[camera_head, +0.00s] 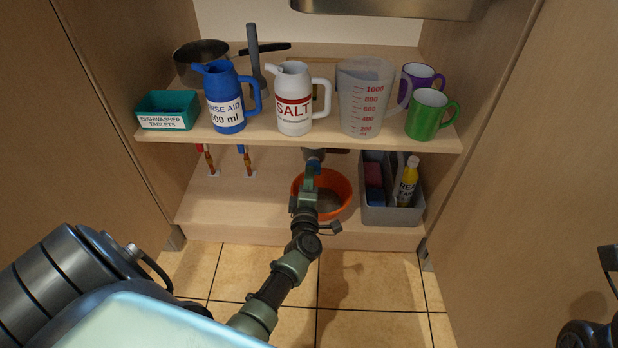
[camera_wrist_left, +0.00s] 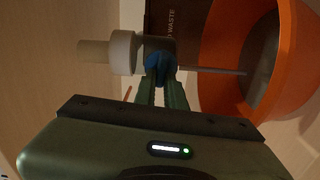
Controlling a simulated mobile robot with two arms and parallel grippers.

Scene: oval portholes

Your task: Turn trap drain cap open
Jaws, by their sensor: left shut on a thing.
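The drain trap (camera_head: 314,154) hangs under the shelf at the back of the cabinet, above an orange bowl (camera_head: 345,190). Its blue cap (camera_wrist_left: 157,66) shows in the left wrist view, below a grey pipe body with a whitish ring nut (camera_wrist_left: 123,52). My left gripper (camera_head: 309,181) reaches in from the front. In the left wrist view its fingers (camera_wrist_left: 159,80) are shut on the blue cap. The fingers hide part of the cap. How far the cap is turned cannot be told. My right gripper's fingers do not show.
The shelf (camera_head: 245,139) above the arm holds jugs, mugs, a pan and a teal box. A grey caddy (camera_head: 392,214) with bottles stands right of the bowl. Two valve pipes (camera_head: 246,162) rise at left. Cabinet doors flank the opening.

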